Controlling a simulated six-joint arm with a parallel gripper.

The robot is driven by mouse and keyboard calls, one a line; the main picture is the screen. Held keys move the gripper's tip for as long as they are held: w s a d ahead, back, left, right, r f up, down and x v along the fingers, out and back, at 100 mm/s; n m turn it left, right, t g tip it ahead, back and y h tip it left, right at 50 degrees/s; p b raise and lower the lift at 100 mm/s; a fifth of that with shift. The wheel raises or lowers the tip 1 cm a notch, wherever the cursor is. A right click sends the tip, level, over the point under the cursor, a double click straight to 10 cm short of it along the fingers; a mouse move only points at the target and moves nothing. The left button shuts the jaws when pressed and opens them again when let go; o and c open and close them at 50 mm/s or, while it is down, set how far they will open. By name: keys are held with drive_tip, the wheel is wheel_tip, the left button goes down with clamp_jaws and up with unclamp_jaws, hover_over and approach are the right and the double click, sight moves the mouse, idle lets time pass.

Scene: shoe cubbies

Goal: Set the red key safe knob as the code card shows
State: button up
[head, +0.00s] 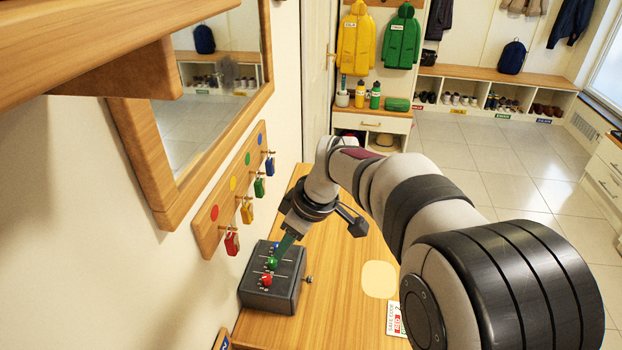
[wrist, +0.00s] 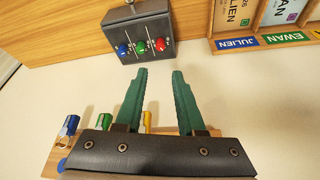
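The dark grey key safe (head: 272,295) sits on the wooden top, with a blue, a green and a red knob (head: 266,281) in a row. The red knob (wrist: 159,44) is at the right of the row in the wrist view; its exact setting is too small to read. My gripper (wrist: 161,74) is open and empty, its green fingers apart from the knobs. In the head view my gripper (head: 280,247) overlaps the safe's far part. The code card (head: 394,318) lies near the front edge, partly behind my arm, with a red patch; its text is hard to read.
A wall rack (head: 207,240) with several coloured key tags hangs left of the safe, below a wood-framed mirror (head: 160,190). A pale yellow pad (head: 379,279) lies right of the safe. Name cards (wrist: 236,43) show at the wrist view's upper right.

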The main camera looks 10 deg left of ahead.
sight(267, 277)
drive_tip(key=x, duration=1.5)
drive_tip(key=shift+d, duration=0.1)
drive_tip(key=shift+c, duration=0.2)
clamp_jaws()
